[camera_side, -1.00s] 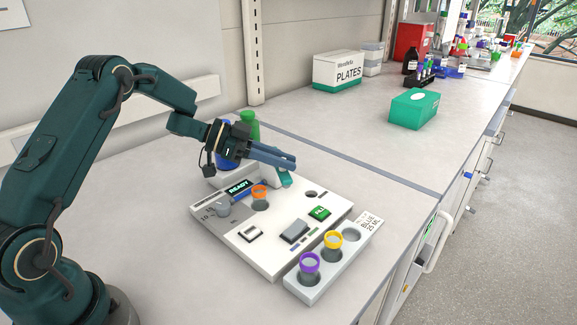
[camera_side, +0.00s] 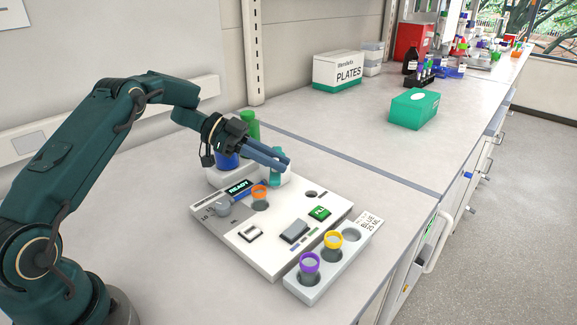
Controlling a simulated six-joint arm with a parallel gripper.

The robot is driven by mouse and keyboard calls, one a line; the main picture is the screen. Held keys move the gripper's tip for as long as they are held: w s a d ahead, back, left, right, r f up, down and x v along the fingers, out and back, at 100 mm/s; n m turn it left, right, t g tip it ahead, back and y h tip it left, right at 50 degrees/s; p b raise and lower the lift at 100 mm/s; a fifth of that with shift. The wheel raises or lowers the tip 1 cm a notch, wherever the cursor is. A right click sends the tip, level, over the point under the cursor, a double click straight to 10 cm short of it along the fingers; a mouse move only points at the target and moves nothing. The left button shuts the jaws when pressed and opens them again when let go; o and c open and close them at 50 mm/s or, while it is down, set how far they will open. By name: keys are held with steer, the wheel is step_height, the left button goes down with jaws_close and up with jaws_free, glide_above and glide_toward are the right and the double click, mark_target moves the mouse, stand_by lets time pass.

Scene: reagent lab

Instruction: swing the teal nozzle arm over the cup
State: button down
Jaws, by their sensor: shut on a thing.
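The teal nozzle arm (camera_side: 276,180) hangs at the back of the white dispenser panel. My gripper (camera_side: 282,163) is shut on the nozzle arm. A cup with an orange rim (camera_side: 260,191) sits in a round well of the panel, beside the READY display. The nozzle tip is to the right of this cup and a little behind it, apart from it in the picture.
The panel (camera_side: 262,262) carries a grey dial (camera_side: 222,207), a grey button (camera_side: 294,231) and a green button (camera_side: 319,212). Yellow-rimmed (camera_side: 333,239) and purple-rimmed (camera_side: 309,262) cups stand in a front rack. Blue (camera_side: 227,160) and green (camera_side: 250,124) bottles stand behind.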

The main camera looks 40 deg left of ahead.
steer(key=shift+d+r, duration=0.1)
steer(key=shift+r, duration=0.05)
steer(key=c, duration=0.8)
jaws_free()
steer(key=shift+v, duration=2.55)
